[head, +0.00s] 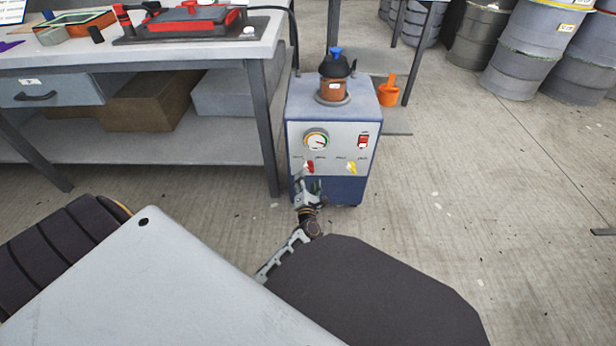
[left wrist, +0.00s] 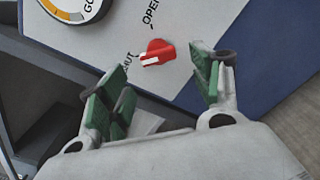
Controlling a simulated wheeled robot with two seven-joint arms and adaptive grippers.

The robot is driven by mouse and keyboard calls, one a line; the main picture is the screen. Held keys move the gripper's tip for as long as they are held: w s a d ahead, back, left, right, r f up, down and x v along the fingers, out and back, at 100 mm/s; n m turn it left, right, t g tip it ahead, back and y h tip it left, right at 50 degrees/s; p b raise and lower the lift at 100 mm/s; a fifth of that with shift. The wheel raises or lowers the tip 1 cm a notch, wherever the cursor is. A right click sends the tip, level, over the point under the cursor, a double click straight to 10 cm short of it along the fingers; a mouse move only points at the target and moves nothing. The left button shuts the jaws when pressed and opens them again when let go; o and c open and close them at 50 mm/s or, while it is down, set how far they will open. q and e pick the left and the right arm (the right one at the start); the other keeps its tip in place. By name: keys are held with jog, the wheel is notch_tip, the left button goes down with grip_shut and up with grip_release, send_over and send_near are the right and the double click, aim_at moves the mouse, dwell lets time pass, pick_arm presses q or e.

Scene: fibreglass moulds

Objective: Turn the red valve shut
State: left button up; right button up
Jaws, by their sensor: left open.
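The red valve (head: 309,167) is a small knob on the front panel of a grey and blue machine (head: 334,150), below and left of centre. In the left wrist view the red valve (left wrist: 155,53) shows a pale mark on its near side, with the labels OPEN and SHUT printed beside it. My left gripper (head: 308,189) is just below the valve in the head view. Its green-padded fingers (left wrist: 160,88) are open, apart, with the valve beyond the gap between them; no contact shows. My right gripper is not in view.
A yellow valve (head: 351,167) sits right of the red one, below a red switch (head: 363,141). A gauge (head: 316,140) is above the red valve. A workbench (head: 150,55) stands close on the left. Floor to the right is clear; drums (head: 540,40) stand behind.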

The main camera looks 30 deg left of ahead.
pick_arm(q)
jog(key=shift+v, duration=2.85)
jog(key=s+d+r+m+g+h, duration=0.1)
jog(key=d+r+m+h, duration=0.2)
jog(key=d+m+h, duration=0.65)
jog(key=s+d+r+m+g+h, duration=0.15)
jog(key=d+m+h, duration=0.4)
jog(key=m, duration=0.75)
jog(key=s+a+r+m+g+y, duration=0.1)
jog(key=s+m+g, duration=0.3)
jog(key=s, duration=0.6)
jog(key=s+a+r+m+g+y+p, duration=0.1)
jog(key=s+m+g+y, duration=0.3)
jog(key=s+m, duration=0.5)
jog(key=shift+s+a+r+g, duration=0.4)
jog(key=shift+s+r+g, duration=0.2)
jog(key=shift+r, duration=0.3)
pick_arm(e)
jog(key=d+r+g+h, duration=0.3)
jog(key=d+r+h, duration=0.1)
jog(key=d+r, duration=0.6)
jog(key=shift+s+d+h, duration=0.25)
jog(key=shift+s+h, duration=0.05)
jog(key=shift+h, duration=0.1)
